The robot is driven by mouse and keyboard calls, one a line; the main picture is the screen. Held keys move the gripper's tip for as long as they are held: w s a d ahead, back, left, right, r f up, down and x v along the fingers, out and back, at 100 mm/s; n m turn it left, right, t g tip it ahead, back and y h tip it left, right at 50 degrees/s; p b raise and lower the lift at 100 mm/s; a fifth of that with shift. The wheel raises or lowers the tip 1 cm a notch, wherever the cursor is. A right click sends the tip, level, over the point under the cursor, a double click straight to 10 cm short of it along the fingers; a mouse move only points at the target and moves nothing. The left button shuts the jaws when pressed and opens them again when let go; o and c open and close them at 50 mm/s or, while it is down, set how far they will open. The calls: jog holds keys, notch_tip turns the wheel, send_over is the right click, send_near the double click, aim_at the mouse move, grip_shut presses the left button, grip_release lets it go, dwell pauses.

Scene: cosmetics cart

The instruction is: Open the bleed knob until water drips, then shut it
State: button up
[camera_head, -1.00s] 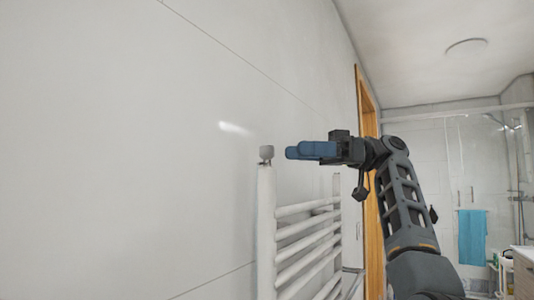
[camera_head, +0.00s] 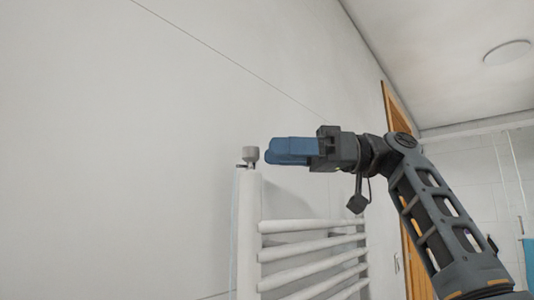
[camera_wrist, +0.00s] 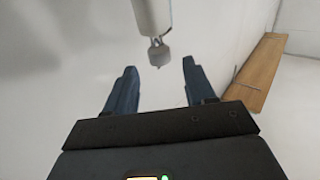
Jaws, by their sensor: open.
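The bleed knob (camera_head: 250,155) is a small grey cap on top of the white radiator post (camera_head: 248,215). In the wrist view the knob (camera_wrist: 159,57) shows at the end of the post (camera_wrist: 152,17), ahead of the fingertips and roughly between their lines. My gripper (camera_head: 270,151) has blue fingers and is just to the right of the knob in the head view. The wrist view shows the fingers (camera_wrist: 159,68) spread apart with nothing between them. I see no water at the knob.
White radiator bars (camera_head: 315,248) run to the right of the post, below my gripper. A plain pale wall (camera_head: 120,150) stands behind and to the left. A wooden door frame (camera_head: 400,115) is farther right. The space above the knob is clear.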

aim_at(251, 151)
jog(key=shift+s+a+p, duration=0.2)
jog(key=shift+a, duration=1.15)
jog(key=shift+s+a+p, duration=0.2)
jog(key=shift+a, duration=1.15)
jog(key=shift+c, duration=0.2)
jog(key=c, duration=0.9)
